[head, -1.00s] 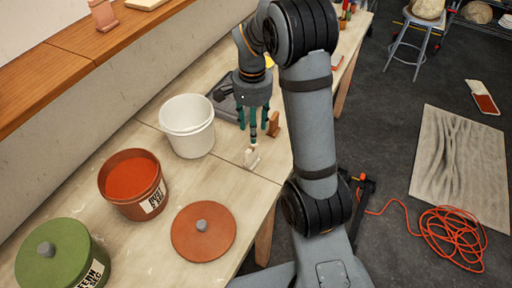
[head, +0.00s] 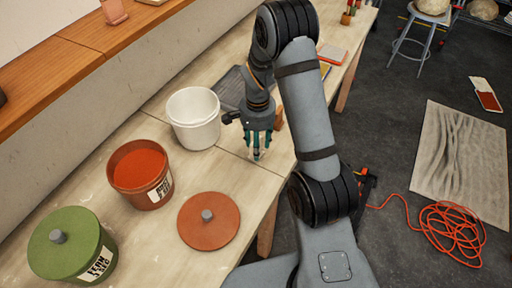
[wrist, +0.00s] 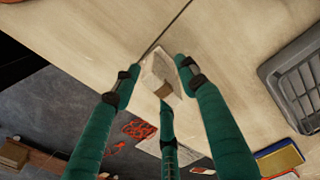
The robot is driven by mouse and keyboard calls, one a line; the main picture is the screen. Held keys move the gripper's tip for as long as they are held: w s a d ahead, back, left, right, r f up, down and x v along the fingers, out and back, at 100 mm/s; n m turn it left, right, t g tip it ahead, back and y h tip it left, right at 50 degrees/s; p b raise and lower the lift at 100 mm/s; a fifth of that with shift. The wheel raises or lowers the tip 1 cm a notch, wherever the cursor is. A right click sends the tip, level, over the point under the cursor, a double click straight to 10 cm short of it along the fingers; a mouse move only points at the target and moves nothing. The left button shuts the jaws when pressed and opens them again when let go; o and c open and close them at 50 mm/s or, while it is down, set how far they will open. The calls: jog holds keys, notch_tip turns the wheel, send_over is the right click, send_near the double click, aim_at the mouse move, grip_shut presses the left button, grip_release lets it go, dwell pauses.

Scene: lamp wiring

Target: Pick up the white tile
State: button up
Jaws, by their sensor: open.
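The white tile (wrist: 153,68) is a small pale piece on the wooden table, seen in the wrist view between the fingertips. In the head view it is mostly hidden by my gripper (head: 256,148), which is directly over it. My gripper (wrist: 157,74) has green fingers with dark bands. It is open, with fingertips spread on either side of the tile. A small brown patch shows beside the tile in the wrist view; I cannot tell whether it is part of it. I cannot tell whether any finger touches the tile.
A white bucket (head: 194,122), a tub of red-orange glaze (head: 140,185), a round terracotta lid (head: 209,229) and a green lidded tub (head: 70,255) stand to the left on the table. A grey tray (wrist: 305,85) lies close by. The table edge is near, right of my gripper.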

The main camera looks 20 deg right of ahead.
jog(key=c, duration=0.3)
jog(key=c, duration=0.8)
